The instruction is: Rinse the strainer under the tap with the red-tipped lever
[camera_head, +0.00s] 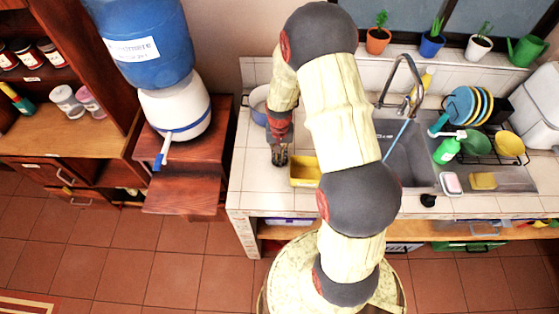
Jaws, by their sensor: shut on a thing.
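My gripper (279,157) points down over the tiled counter (258,182), left of the sink. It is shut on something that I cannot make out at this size. A yellow rectangular container (304,171) is just right of the fingers; I cannot tell whether they touch it. A round grey-blue vessel (258,106) stands behind my gripper, partly hidden by my arm. I cannot tell which thing is the strainer. The curved metal tap (408,66) rises behind the sink (412,160). No red lever tip is clear on it.
A water dispenser (176,110) with a blue-tipped lever (159,160) stands on a wooden stand at left. Right of the sink are a green bottle (446,151), a dish rack (490,155) and sponges. Pots line the windowsill. My arm hides part of the sink.

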